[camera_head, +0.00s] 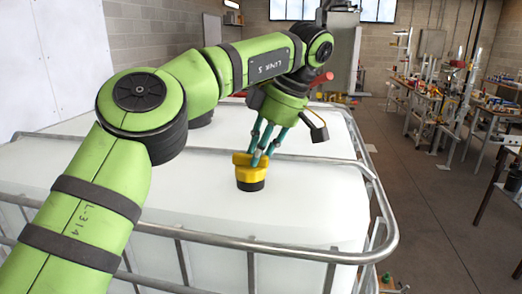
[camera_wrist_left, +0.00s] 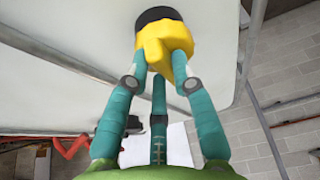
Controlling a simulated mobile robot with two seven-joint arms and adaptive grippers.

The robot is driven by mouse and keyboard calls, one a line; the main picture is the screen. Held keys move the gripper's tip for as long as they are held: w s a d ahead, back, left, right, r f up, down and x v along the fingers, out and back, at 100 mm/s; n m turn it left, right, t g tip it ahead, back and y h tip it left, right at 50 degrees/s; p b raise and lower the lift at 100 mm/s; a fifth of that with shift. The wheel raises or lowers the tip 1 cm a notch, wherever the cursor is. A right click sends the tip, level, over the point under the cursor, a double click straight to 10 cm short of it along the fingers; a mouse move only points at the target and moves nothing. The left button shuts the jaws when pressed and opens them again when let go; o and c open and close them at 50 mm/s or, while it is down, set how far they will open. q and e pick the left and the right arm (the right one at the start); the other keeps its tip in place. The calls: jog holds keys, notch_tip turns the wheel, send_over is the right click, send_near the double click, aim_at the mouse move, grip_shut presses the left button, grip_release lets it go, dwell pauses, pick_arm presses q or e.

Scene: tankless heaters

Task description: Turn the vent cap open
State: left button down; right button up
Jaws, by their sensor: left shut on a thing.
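The yellow vent cap (camera_head: 251,176) sits on a black base on top of the large white tank (camera_head: 210,215). My left gripper (camera_head: 257,158) comes down on it from above, with its teal fingers shut on the cap's raised yellow grip. The left wrist view shows the yellow cap (camera_wrist_left: 152,42) with two finger ends pressed to its sides and a third finger (camera_wrist_left: 158,100) behind. The fingers partly hide the grip. My right gripper is not in view.
A grey metal tube frame (camera_head: 300,250) surrounds the tank, with a bar (camera_head: 215,151) crossing behind the cap. Cluttered workbenches (camera_head: 470,105) stand at the right. The floor (camera_head: 420,190) between tank and benches is mostly clear.

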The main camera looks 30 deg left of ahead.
pick_arm(q)
jog(key=shift+f+n, duration=0.1)
jog(key=shift+n, duration=0.2)
jog(key=c, duration=1.1)
grip_release()
jog(key=shift+o, duration=0.3)
jog(key=shift+a, duration=0.15)
